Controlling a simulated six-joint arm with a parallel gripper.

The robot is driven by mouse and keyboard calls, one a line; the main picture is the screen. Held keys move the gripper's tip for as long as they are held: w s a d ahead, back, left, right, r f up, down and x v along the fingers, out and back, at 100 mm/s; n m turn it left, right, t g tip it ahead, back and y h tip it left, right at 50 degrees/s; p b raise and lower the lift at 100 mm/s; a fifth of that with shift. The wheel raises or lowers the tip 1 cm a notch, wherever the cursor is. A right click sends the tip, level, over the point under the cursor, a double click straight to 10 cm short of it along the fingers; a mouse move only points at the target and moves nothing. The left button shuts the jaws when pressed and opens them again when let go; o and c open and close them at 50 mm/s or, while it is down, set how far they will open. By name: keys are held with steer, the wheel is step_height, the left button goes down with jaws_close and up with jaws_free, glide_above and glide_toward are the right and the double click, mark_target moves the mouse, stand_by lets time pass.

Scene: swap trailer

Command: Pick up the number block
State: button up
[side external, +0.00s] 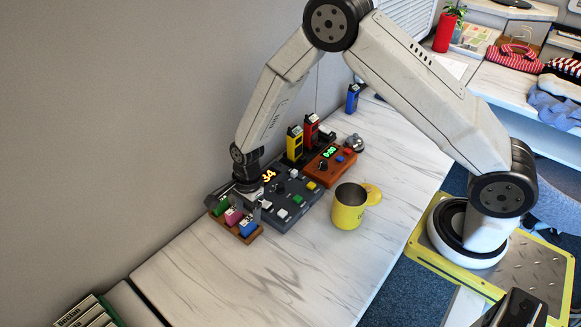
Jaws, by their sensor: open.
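A small brown wooden tray (250,238) on the white marbled counter holds a green block (221,206), a pink block (233,216) and a blue block (248,227). The marks on the blocks are too small to read, so I cannot tell which one is the number block. My gripper (246,208) points down, open, just over the tray close to the pink and blue blocks. It partly hides the back of the blocks. I cannot tell whether a finger touches any of them.
A dark control panel (298,205) with buttons and a lit display stands right beside the tray. Behind it are an orange timer box (331,164), yellow (294,143) and red (311,131) upright blocks and a bell (355,143). A yellow mug (348,210) stands right of the panel. The front counter is clear.

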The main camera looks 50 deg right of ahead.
mark_target(248, 220)
steer(key=shift+a+f, duration=0.15)
steer(key=shift+f, duration=0.95)
steer(key=shift+a+f, duration=0.15)
steer(key=shift+f, duration=0.95)
jaws_close()
